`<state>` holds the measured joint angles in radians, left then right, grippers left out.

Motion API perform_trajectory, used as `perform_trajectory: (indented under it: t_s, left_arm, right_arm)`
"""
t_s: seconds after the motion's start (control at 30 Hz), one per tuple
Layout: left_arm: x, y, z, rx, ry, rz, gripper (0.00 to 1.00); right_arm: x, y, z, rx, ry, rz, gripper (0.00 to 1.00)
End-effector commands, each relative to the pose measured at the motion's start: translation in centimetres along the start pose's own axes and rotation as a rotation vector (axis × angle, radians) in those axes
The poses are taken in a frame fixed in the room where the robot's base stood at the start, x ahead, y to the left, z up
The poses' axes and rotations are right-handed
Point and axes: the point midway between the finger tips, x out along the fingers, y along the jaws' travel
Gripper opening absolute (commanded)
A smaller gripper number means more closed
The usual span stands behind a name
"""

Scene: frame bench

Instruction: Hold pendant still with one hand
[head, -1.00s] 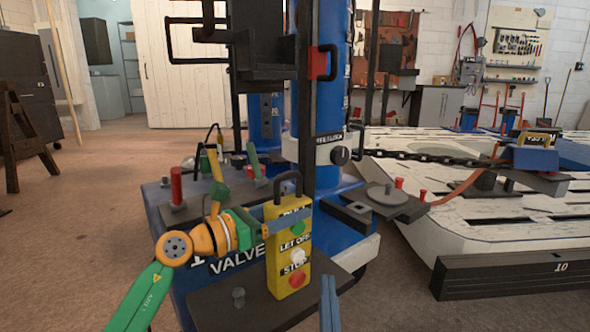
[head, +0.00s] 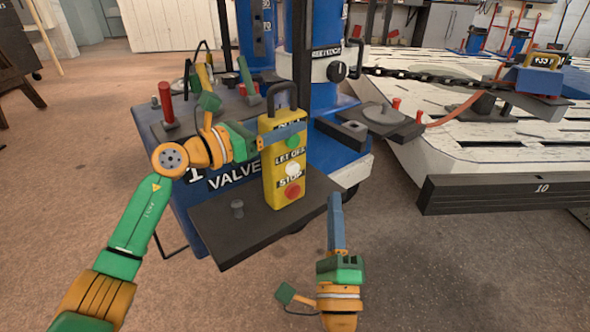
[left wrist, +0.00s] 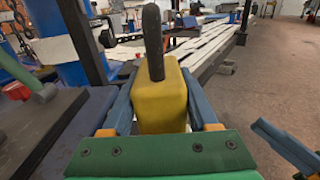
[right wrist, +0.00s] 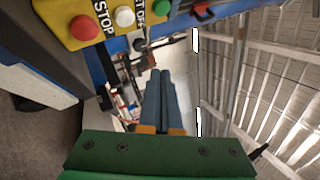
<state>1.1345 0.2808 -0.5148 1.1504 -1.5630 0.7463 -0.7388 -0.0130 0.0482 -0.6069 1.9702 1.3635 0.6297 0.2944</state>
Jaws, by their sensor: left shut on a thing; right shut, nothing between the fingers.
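The yellow pendant (head: 270,185) stands upright on a dark shelf at the front of the blue machine. It has a green, a white and a red button on its face and a black loop handle on top. My left gripper (head: 290,134) is shut on the pendant's upper body. The left wrist view shows blue fingers on both sides of the yellow housing (left wrist: 160,100). My right gripper (head: 335,205) is shut and empty, in front and to the right of the pendant, apart from it. The right wrist view shows its fingers together (right wrist: 163,85) and the pendant (right wrist: 85,12) at upper left.
The dark shelf (head: 215,220) carries a small grey peg (head: 237,208). Levers, including a red one (head: 166,100), stand behind my left gripper. A black chain (head: 430,75) runs right to a white slatted platform (head: 450,140). The floor at the front is clear.

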Motion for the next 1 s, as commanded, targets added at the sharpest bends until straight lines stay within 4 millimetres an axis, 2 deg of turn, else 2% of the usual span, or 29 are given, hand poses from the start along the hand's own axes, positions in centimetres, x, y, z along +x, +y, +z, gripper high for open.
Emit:
perform_trajectory:
  t_s: [0.5, 1.0]
  left_arm:
    - [0.0, 0.0, 0.1, 0.000, -0.003, 0.000, 0.00]
    - [0.0, 0.0, 0.1, 0.000, -0.003, 0.000, 0.00]
  right_arm:
    - [4.9, 3.5, 3.6, -0.002, 0.000, -0.001, 0.00]
    - [5.6, 4.1, 4.1, -0.002, -0.001, 0.000, 0.00]
